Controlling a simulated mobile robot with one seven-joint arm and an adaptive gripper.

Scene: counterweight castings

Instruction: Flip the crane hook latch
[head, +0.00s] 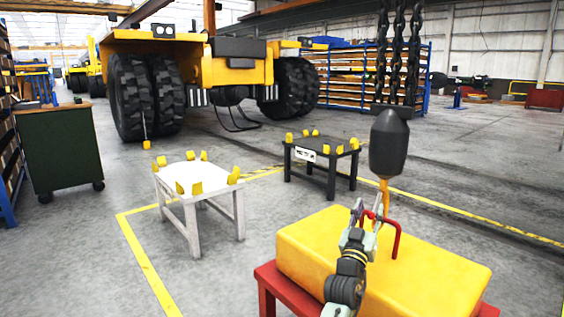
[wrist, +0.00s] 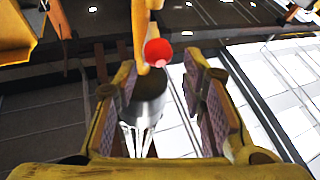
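The orange crane hook (head: 384,188) hangs under a dark hook block (head: 389,143) on heavy chains, at the red lifting handle (head: 396,240) of a yellow casting (head: 425,275). My gripper (head: 363,213) is just left of the hook. In the wrist view my gripper (wrist: 165,105) is open, its padded fingers apart. A yellow-orange piece of the hook (wrist: 140,30) comes down just beyond the fingers, with a round red part (wrist: 158,52) beside it. A dark-topped shiny cylinder shows between the fingers. I cannot make out the latch or whether anything touches.
The casting rests on a red stand (head: 268,288). A white table (head: 188,183) and a black table (head: 340,158), both with yellow corner blocks, stand beyond it. A green cabinet (head: 60,150) is at left, a large yellow truck (head: 200,65) behind. Floor between is clear.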

